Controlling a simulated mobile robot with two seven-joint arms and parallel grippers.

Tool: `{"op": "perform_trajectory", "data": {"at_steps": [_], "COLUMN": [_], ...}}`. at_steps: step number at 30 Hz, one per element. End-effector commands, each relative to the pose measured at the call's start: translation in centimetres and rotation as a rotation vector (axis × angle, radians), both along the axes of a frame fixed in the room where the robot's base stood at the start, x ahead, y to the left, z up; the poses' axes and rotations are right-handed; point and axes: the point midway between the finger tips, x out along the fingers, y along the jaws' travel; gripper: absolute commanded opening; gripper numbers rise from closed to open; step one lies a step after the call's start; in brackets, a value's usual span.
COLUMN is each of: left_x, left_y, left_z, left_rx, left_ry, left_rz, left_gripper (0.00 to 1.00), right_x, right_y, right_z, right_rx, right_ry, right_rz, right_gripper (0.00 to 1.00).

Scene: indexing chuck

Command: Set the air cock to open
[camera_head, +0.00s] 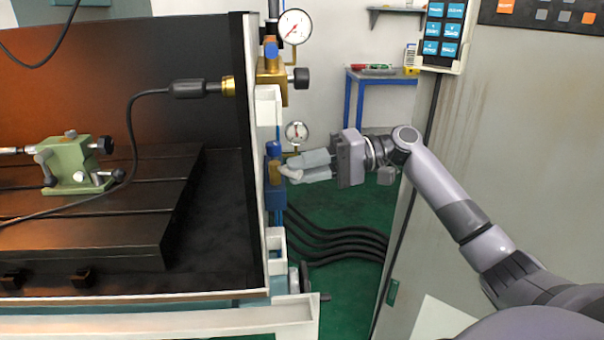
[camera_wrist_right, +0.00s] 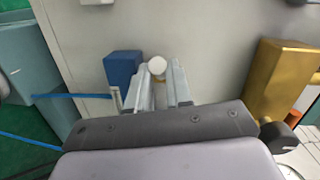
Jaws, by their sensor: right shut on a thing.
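The air cock shows in the head view as a blue block (camera_head: 275,197) with a brass part (camera_head: 276,172) on the white edge of the machine. My right gripper (camera_head: 289,171) reaches it from the right, with its fingertips at the brass part. In the right wrist view the blue block (camera_wrist_right: 123,68) is just left of the fingers. A round pale knob end (camera_wrist_right: 157,65) shows between the fingertips (camera_wrist_right: 162,72), and the right gripper is shut on this handle. The fingers hide much of the handle, so its exact angle is unclear. My left gripper is not in view.
A brass regulator (camera_head: 271,84) with a black knob (camera_head: 301,78) and a gauge (camera_head: 295,26) stands above. A smaller gauge (camera_head: 297,131) sits just above my right fingers. Black hoses (camera_head: 335,240) run below. A grey cabinet (camera_head: 500,130) stands close on the right.

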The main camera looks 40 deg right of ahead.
Motion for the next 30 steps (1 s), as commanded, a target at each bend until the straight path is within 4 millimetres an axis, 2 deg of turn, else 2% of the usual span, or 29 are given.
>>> {"op": "perform_trajectory", "data": {"at_steps": [12,30], "left_x": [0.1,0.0], "left_y": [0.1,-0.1], "left_z": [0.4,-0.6], "left_rx": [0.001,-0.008], "left_ry": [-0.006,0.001], "left_rz": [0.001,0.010], "left_gripper": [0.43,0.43], "right_x": [1.2,2.2], "right_y": [-1.0,-1.6], "right_z": [0.3,0.2], "right_rx": [0.004,0.000], "right_ry": [-0.003,-0.003], "right_rz": [0.262,0.484], "right_gripper": [0.00,0.00]}}
